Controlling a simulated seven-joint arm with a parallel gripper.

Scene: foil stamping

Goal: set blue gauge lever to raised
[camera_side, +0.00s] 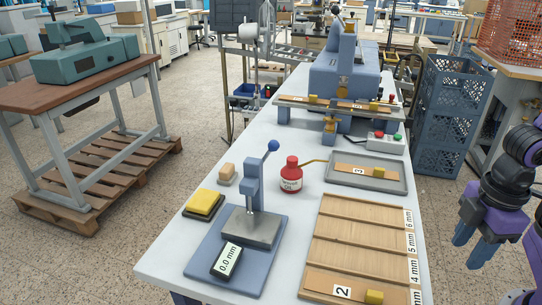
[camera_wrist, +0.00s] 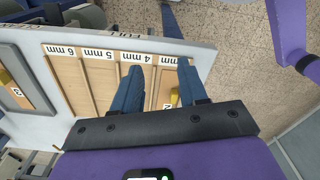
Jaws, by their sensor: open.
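The thickness gauge (camera_side: 252,182) stands on a blue base plate at the near left of the white table in the side view. Its lever is a thin grey rod that slants up and to the right from the gauge top and ends in a blue ball knob (camera_side: 273,146). The gauge stem reaches down to a grey plate. The display (camera_side: 227,260) in front reads 0.0 mm. My gripper (camera_side: 472,252) is open and empty, off the table's right edge and well apart from the lever. The wrist view shows its two blue fingers (camera_wrist: 160,72) spread; the gauge is not visible there.
A wooden slotted rack (camera_side: 355,238), labelled in mm, holds a board marked 2. Behind it are a grey tray (camera_side: 366,183) with a board marked 3 and a red bottle (camera_side: 291,177). The blue press (camera_side: 343,75) stands behind.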

